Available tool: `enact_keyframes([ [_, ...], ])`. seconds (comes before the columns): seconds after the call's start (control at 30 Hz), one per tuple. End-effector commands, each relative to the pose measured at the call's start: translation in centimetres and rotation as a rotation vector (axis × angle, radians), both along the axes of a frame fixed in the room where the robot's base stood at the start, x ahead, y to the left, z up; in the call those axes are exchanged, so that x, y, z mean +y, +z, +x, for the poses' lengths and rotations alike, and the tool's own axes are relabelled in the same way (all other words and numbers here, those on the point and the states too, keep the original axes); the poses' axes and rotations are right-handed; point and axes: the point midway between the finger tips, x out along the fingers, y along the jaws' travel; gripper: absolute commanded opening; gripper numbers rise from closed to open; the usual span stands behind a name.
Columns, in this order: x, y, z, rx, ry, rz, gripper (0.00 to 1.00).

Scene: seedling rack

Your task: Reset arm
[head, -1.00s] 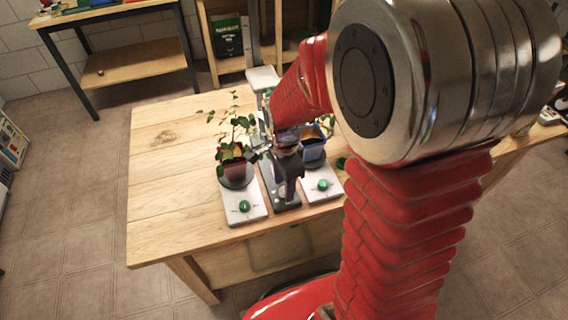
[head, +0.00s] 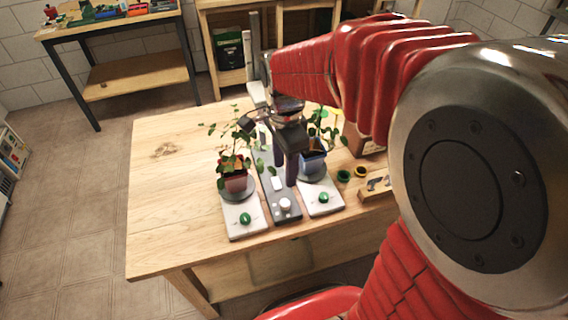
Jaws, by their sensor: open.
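My gripper (head: 284,170) points down above the dark base strip between two white stands, with its two dark fingers apart and nothing seen between them. Part of that plant is hidden behind my gripper and arm. Each stand has a green knob at its front.
The wooden table (head: 165,200) is bare on its left side. A grey post (head: 254,50) rises behind my gripper. Shelves stand at the back.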

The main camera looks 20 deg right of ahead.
Motion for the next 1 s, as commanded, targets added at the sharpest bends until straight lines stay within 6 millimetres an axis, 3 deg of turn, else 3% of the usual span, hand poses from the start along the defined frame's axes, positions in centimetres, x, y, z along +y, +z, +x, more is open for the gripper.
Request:
enact_keyframes([
  [0.57,0.0,0.0,0.0,-0.001,0.040,0.000,0.43],
  [0.77,0.0,-0.4,0.1,-0.008,0.237,-0.001,0.43],
  [1.0,0.0,-0.7,-1.5,-0.025,0.584,-0.008,0.43],
])
